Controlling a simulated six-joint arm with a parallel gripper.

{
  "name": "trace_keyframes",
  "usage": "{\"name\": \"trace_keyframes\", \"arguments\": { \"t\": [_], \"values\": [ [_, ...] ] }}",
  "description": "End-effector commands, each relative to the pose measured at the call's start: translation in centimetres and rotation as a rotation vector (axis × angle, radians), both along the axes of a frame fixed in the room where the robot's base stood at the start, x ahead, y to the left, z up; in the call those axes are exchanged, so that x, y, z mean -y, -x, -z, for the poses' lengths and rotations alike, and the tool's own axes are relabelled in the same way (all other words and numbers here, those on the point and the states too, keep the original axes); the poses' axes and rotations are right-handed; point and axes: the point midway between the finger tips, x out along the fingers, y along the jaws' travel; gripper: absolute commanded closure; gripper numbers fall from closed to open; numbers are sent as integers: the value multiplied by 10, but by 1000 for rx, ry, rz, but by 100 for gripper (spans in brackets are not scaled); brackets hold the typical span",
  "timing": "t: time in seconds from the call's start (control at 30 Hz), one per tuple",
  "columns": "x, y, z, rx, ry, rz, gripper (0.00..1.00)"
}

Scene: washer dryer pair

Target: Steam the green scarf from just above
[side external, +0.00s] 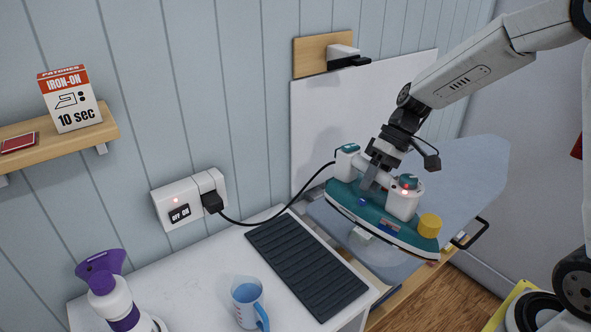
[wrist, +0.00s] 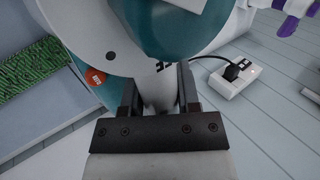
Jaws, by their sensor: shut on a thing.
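My gripper (side external: 374,172) is shut on the white handle of a teal and white steam iron (side external: 372,212), and its fingers (wrist: 158,85) straddle the handle in the wrist view. The iron is held tilted at the near left end of the grey-blue ironing board (side external: 465,160). A red light glows on it, and a yellow cap shows at its front. The green scarf (wrist: 45,72), ribbed, lies at the left of the wrist view, beside the iron's body there. I cannot make out the scarf in the side view; the iron may hide it.
A black cord runs from the iron to the wall socket (side external: 189,199), whose red light is lit. The white counter holds a black ribbed mat (side external: 306,266), a measuring jug (side external: 248,302) and a purple-topped spray bottle (side external: 118,296). A shelf (side external: 60,138) carries an iron-on patches box.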

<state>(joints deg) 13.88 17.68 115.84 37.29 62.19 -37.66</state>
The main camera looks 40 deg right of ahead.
Motion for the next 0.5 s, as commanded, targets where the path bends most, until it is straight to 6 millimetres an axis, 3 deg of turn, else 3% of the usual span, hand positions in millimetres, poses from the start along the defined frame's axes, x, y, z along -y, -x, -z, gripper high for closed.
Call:
{"name": "trace_keyframes", "arguments": {
  "t": [0.5],
  "values": [
    [45,-16,-1,4,0,1,100]
  ]
}}
